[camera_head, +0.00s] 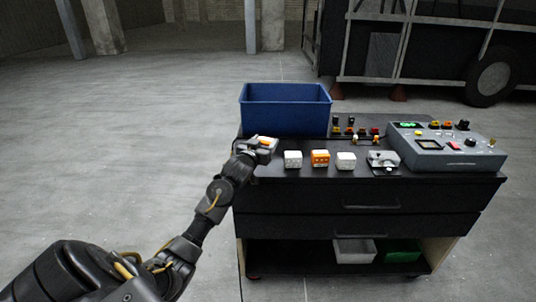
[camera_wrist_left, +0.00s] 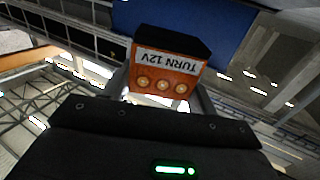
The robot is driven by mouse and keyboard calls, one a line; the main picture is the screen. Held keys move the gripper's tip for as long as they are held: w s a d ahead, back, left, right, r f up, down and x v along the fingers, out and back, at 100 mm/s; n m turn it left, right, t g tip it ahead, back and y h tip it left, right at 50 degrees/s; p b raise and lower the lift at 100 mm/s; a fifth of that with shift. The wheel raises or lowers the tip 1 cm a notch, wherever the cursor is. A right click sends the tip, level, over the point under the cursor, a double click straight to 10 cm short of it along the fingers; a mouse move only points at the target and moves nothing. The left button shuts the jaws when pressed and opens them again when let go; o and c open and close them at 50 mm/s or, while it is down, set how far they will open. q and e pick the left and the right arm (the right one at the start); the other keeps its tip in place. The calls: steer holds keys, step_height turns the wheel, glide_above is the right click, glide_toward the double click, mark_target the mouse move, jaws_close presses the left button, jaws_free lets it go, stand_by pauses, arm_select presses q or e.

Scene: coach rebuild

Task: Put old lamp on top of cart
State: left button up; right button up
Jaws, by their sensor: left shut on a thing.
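My left gripper (camera_head: 262,146) is at the left edge of the black cart (camera_head: 330,183), near its top. In the left wrist view it is shut on an orange lamp box (camera_wrist_left: 165,72) labelled "TURN 12V" with several round lights on its face. Only a bit of orange of this lamp (camera_head: 267,140) shows between the fingers in the head view. On the cart top stand a white lamp box (camera_head: 293,159), an orange and white one (camera_head: 320,158) and another white one (camera_head: 346,161), in a row. I cannot tell whether the held lamp touches the cart. My right gripper is not in view.
A blue bin (camera_head: 286,107) stands at the back left of the cart top. A grey test console (camera_head: 448,148) fills the right side, with a small metal fixture (camera_head: 383,161) beside it. Small coloured parts (camera_head: 356,131) sit behind the row. A coach (camera_head: 425,45) stands behind.

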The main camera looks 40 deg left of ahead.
arm_select(q)
steer(key=shift+w+a+f, duration=0.3)
steer(key=shift+w+f, duration=0.4)
steer(key=shift+f, duration=0.25)
steer(key=shift+w+a+f, duration=0.3)
steer(key=shift+w+f, duration=0.4)
steer(key=shift+f, duration=0.2)
step_height(320, 180, down, 2)
steer(key=shift+f, duration=0.5)
steer(key=shift+f, duration=0.1)
steer(key=o, duration=1)
steer(key=shift+o, duration=0.2)
steer(key=v, duration=1.2)
